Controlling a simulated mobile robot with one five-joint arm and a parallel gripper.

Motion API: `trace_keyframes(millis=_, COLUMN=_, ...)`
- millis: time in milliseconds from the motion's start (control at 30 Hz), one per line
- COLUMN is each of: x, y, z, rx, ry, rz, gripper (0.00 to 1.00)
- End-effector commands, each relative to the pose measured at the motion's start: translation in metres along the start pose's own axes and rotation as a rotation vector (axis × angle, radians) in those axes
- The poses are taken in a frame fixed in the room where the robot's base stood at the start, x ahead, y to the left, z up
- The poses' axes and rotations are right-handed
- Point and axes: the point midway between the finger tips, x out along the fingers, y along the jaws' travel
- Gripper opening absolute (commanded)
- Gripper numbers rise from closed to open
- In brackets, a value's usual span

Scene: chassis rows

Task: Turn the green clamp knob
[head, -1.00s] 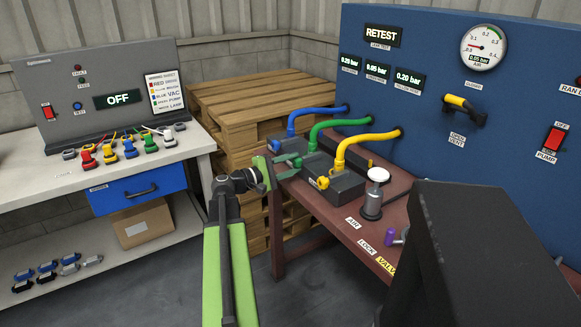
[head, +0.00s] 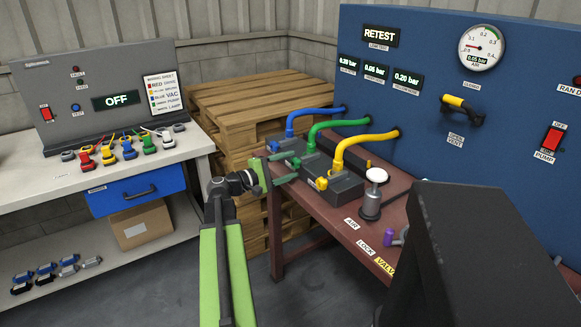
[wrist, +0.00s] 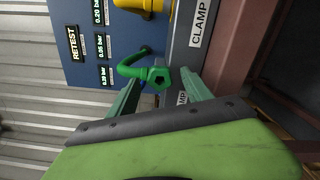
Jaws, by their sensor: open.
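There the knob is small and partly hidden by the fingers. The green hose (head: 325,125) runs from this block to the blue panel.
The blue hose (head: 305,115) and its block are behind; the yellow hose (head: 365,137) and yellow knob (head: 321,183) are in front. A white-topped cylinder (head: 371,202) stands to the right on the red-brown bench (head: 345,222). Wooden pallets (head: 240,95) are stacked behind my arm.

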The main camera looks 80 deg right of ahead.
Motion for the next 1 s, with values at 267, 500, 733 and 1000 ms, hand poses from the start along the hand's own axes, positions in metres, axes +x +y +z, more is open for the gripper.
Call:
trace_keyframes(millis=267, x=-0.074, y=0.000, z=0.000, rx=0.000, ry=0.005, rz=0.002, gripper=0.58)
trace_keyframes(millis=500, x=-0.135, y=0.000, z=0.000, rx=0.000, ry=0.004, rz=0.002, gripper=0.58)
trace_keyframes(millis=733, x=-0.161, y=0.000, z=0.001, rx=0.000, ry=0.000, rz=0.000, gripper=0.58)
trace_keyframes(millis=1000, x=-0.163, y=0.000, z=0.000, rx=0.000, ry=0.001, rz=0.001, gripper=0.58)
